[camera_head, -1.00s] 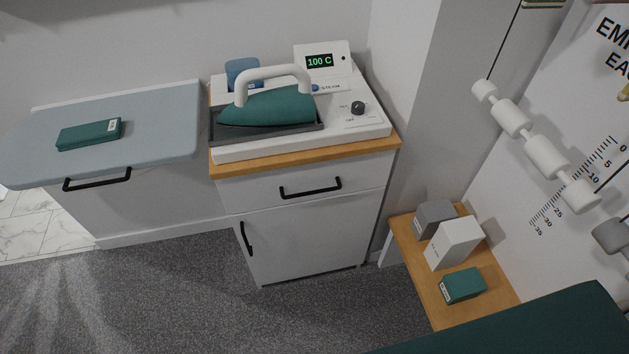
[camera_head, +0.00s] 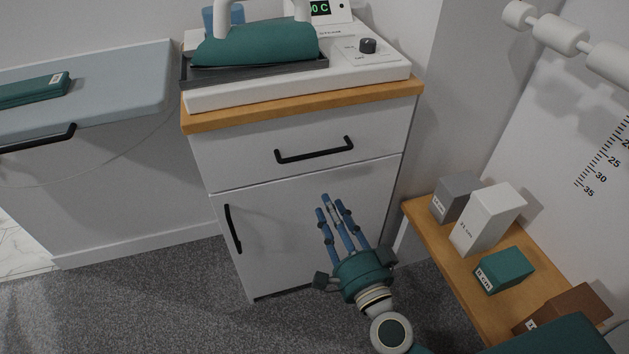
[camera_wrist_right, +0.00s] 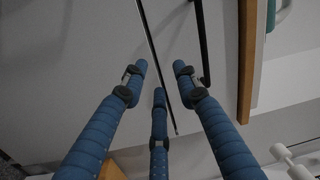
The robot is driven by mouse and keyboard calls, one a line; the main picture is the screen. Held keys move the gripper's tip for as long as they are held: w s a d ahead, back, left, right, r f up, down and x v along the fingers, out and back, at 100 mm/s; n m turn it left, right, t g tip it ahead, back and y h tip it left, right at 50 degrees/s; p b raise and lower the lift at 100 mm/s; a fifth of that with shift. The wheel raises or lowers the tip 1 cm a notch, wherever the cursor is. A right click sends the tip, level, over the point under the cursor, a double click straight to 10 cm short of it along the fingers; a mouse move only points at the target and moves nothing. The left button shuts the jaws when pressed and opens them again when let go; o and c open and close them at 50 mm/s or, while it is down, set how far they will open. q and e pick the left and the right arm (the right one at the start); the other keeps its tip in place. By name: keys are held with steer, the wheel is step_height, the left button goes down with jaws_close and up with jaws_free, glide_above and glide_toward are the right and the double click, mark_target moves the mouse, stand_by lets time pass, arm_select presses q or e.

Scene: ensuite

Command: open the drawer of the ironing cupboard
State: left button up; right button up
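The ironing cupboard (camera_head: 270,225) is white with a wooden top edge. Its drawer (camera_head: 235,157) sits above the door and looks flush with the front, closed. The drawer has a black bar handle (camera_head: 315,150), which also shows in the right wrist view (camera_wrist_right: 203,45). My right gripper (camera_head: 333,205), with blue fingers and a teal palm, is in front of the cupboard door, below the handle and apart from it. In the right wrist view its three fingers (camera_wrist_right: 160,78) are spread with nothing between them. My left gripper is not in view.
An iron (camera_head: 250,45) rests on its station on top of the cupboard. A low wooden shelf (camera_head: 480,310) with several boxes stands at the right. An ironing board (camera_head: 110,95) with a black handle is at the left. Carpet floor in front is clear.

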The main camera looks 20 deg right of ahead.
mark_target(321, 155)
step_height(321, 155, up, 6)
steer(key=s+m+t+b, duration=0.1)
steer(key=m+b, duration=0.1)
steer(key=m, duration=0.1)
steer(key=shift+h, duration=0.4)
steer(key=w+p, duration=0.1)
steer(key=w, duration=0.2)
steer(key=w+r+p, duration=0.1)
steer(key=w, duration=0.3)
steer(key=w+r+p, duration=0.1)
steer(key=w, duration=0.2)
steer(key=shift+w+d, duration=0.15)
steer(key=shift+w, duration=0.15)
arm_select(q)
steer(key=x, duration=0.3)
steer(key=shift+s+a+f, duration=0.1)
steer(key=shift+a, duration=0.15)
arm_select(e)
jaws_close()
